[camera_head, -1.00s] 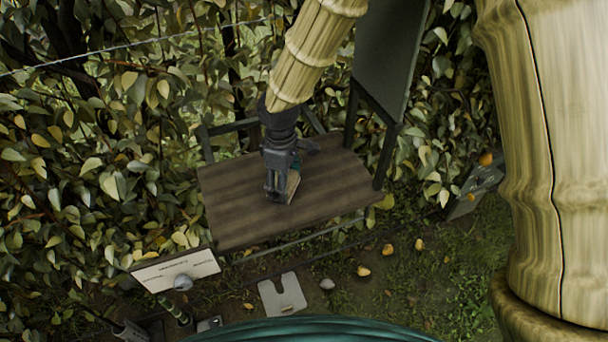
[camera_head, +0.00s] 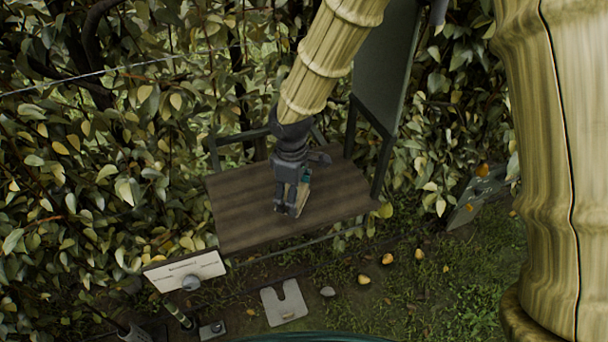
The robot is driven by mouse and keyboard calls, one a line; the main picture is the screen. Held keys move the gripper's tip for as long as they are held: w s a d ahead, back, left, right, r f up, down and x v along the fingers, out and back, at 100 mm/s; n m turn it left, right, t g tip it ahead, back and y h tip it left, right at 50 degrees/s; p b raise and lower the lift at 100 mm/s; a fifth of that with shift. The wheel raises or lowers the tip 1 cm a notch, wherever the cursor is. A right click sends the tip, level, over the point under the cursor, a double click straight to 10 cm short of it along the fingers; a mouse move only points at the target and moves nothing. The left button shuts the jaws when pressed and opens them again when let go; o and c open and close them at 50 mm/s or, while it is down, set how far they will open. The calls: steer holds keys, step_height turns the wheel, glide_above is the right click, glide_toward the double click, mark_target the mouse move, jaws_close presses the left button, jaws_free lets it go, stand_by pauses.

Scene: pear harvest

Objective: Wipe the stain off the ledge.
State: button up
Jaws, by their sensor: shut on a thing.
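The ledge (camera_head: 240,222) is a brown wooden board on a dark frame, in the middle of the head view. My gripper (camera_head: 287,208) points down over the middle of the ledge and is shut on a small tan and teal thing (camera_head: 303,192), perhaps a brush or pad. The fingers hide most of the held thing. It is low over the board, but I cannot tell whether it touches. I cannot make out a clear stain on the board; the wood shows only darker and lighter bands.
A dark upright panel (camera_head: 383,75) stands at the ledge's back right. A white sign (camera_head: 185,271) is at its front left corner. A pale notched plate (camera_head: 284,302) and a grey stone (camera_head: 327,292) lie on the ground in front. Leafy hedge surrounds the back and left.

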step_height(320, 180, up, 2)
steer(key=shift+s+r+p, duration=0.1)
steer(key=shift+p, duration=0.3)
steer(key=shift+r, duration=0.9)
